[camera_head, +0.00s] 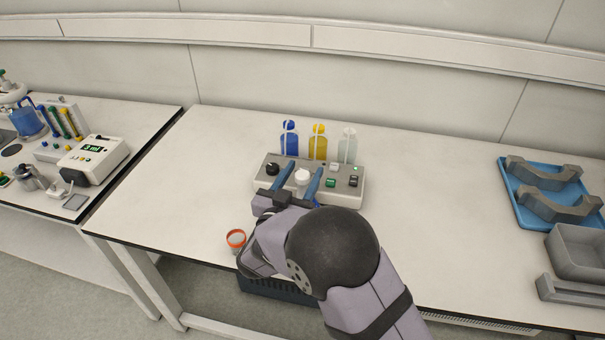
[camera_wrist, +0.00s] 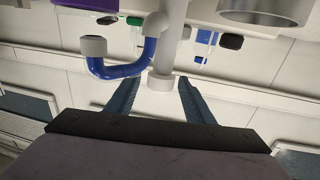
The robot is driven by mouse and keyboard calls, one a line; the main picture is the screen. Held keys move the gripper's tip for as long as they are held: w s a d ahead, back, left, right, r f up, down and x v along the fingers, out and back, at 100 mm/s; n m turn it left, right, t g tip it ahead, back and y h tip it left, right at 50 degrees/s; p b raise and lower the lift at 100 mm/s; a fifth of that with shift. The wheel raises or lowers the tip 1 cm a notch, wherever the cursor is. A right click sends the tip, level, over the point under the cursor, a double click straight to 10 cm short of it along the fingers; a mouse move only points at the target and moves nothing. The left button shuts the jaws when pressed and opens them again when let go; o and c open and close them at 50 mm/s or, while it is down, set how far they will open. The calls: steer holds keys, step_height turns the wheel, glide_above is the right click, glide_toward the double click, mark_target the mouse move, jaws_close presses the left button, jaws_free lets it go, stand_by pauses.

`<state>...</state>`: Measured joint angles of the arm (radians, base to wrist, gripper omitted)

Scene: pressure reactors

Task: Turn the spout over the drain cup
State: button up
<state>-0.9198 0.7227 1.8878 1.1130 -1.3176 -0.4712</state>
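My gripper (camera_head: 305,167) is open over the front of the grey control box (camera_head: 343,192). Its two blue fingers lie on either side of a white cap (camera_head: 302,177), with visible gaps. In the wrist view the open fingers (camera_wrist: 156,80) flank the white end of a post (camera_wrist: 162,84). A curved blue tube with a white end (camera_wrist: 93,47), apparently the spout, joins the post and points left of the fingers. An orange-rimmed cup (camera_head: 236,239), apparently the drain cup, is at the table's front edge, left of my arm.
Blue (camera_head: 289,140), yellow (camera_head: 318,143) and clear (camera_head: 347,145) bottles stand behind the box. A blue tray (camera_head: 515,205) with grey holders and a grey bin (camera_head: 580,252) are at right. Another bench with instruments is at left. The table between box and tray is clear.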

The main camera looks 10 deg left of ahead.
steer(key=shift+s+a+b, duration=0.15)
steer(key=shift+s+b, duration=0.05)
steer(key=shift+s, duration=1)
steer(key=shift+s+a+b, duration=0.2)
steer(key=shift+s+b, duration=0.05)
steer(key=shift+s, duration=1)
steer(key=shift+s+a+b, duration=0.15)
steer(key=shift+s+b, duration=0.05)
steer(key=shift+s, duration=1)
steer(key=shift+c, duration=0.2)
